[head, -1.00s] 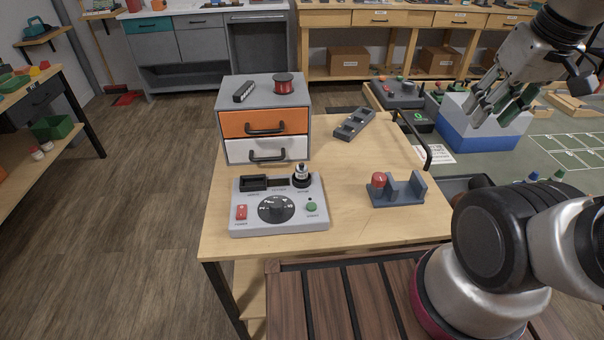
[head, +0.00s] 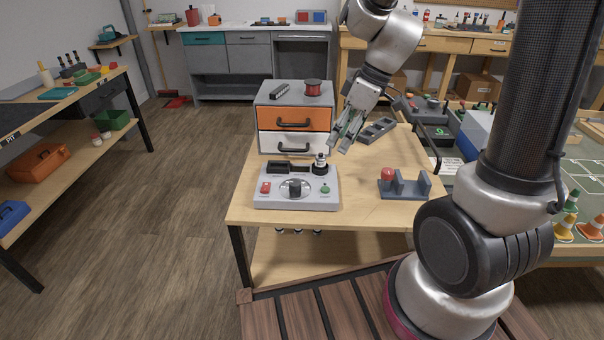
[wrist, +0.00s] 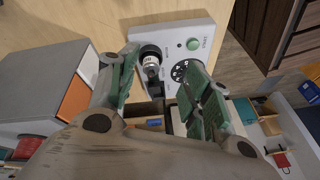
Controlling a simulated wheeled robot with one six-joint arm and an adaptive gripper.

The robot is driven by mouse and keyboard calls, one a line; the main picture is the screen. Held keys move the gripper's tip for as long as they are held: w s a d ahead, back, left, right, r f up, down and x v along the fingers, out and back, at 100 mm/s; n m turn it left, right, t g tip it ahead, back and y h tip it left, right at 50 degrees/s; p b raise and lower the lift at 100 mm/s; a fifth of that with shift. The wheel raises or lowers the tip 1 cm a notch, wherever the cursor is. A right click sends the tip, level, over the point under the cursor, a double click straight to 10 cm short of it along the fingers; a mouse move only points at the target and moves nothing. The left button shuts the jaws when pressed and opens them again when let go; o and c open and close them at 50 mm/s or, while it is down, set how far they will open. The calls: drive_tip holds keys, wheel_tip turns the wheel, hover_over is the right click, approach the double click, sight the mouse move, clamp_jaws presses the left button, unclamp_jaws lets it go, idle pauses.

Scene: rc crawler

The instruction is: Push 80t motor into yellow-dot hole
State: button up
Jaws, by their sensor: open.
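The motor (head: 320,165), a small silver and black cylinder with a pale band, stands upright in a black round holder at the right of the grey test box (head: 272,202). In the wrist view the motor (wrist: 150,66) shows between the fingers, near the left one; I cannot tell whether they touch. My gripper (head: 346,140) is open, pointing down, behind and to the right of the motor in the head view. A dark grey block with recesses (head: 377,131) lies behind my gripper. I cannot make out a yellow dot or which hole has it.
A drawer unit (head: 292,95) with orange and white fronts stands behind the test box, with a red spool (head: 313,87) on top. A grey cradle (head: 412,187) with a red part (head: 387,174) sits at the right. The tabletop between is clear.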

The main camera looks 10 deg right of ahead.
sight(322, 154)
drive_tip(key=w+a+f+n, duration=0.1)
drive_tip(key=f, duration=0.1)
drive_tip(key=w+a+f+n, duration=0.1)
drive_tip(key=a+f, duration=0.1)
drive_tip(key=w+a+f+n, duration=0.1)
drive_tip(key=f+n, duration=0.1)
drive_tip(key=shift+a+f+t, duration=0.25)
drive_tip(key=shift+t, duration=0.05)
clamp_jaws()
idle(0.4)
